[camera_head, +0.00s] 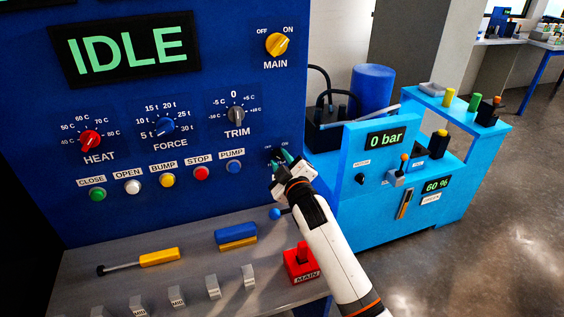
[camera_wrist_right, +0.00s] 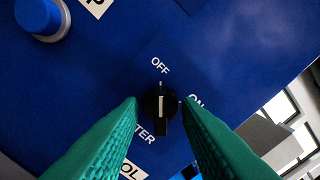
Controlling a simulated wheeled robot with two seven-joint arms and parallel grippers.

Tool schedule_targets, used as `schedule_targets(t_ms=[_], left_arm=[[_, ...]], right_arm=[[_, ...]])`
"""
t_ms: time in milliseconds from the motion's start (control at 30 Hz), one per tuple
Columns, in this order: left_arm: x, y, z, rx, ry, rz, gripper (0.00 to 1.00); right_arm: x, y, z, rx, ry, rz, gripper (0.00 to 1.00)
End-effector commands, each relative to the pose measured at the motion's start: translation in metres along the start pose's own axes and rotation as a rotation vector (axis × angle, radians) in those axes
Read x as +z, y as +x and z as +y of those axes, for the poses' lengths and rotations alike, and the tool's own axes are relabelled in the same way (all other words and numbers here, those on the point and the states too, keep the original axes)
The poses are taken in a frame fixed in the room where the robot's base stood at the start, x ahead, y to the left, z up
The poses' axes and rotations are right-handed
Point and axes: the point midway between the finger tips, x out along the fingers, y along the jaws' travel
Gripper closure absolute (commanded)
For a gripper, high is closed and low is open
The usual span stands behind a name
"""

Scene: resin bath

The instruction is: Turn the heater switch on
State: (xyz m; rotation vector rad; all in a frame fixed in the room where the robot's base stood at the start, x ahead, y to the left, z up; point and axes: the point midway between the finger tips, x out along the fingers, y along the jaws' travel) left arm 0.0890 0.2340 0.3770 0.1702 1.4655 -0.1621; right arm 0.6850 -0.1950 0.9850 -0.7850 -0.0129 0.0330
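The heater switch is a black knob (camera_wrist_right: 159,103) with a white line on the blue panel, in the right wrist view. Its white line points to the OFF mark (camera_wrist_right: 160,65). The ON mark (camera_wrist_right: 195,100) is to its right, partly covered by a finger. My right gripper (camera_wrist_right: 159,106) is open, with one green finger on each side of the knob and narrow gaps showing. In the head view my right gripper (camera_head: 281,160) is at the panel's lower right and mostly hides the switch. My left gripper is not in view.
The blue PUMP button (camera_head: 233,167) is left of my right gripper. The yellow MAIN switch (camera_head: 278,44) is above it. A grey shelf (camera_head: 190,282) below holds a red MAIN block (camera_head: 302,263) and several other items. A light-blue machine (camera_head: 370,220) stands to the right.

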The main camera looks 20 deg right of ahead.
Motion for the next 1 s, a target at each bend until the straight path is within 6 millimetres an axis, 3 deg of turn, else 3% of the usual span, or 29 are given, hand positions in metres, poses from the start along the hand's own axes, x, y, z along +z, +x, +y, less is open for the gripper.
schedule_targets(t_ms=[67,233,267,667,1000], left_arm=[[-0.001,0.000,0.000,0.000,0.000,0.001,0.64],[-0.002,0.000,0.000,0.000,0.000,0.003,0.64],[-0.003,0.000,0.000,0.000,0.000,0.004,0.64],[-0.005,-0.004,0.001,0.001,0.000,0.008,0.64],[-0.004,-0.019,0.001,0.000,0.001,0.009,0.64]], right_arm=[[0.000,0.000,0.000,0.000,0.000,0.000,0.71],[0.000,0.000,0.000,0.000,0.000,0.000,0.99],[0.000,0.000,0.000,0.000,0.000,0.000,1.00],[0.001,0.000,-0.001,0.000,0.050,0.000,1.00],[0.001,0.000,-0.002,0.000,0.292,0.002,1.00]])
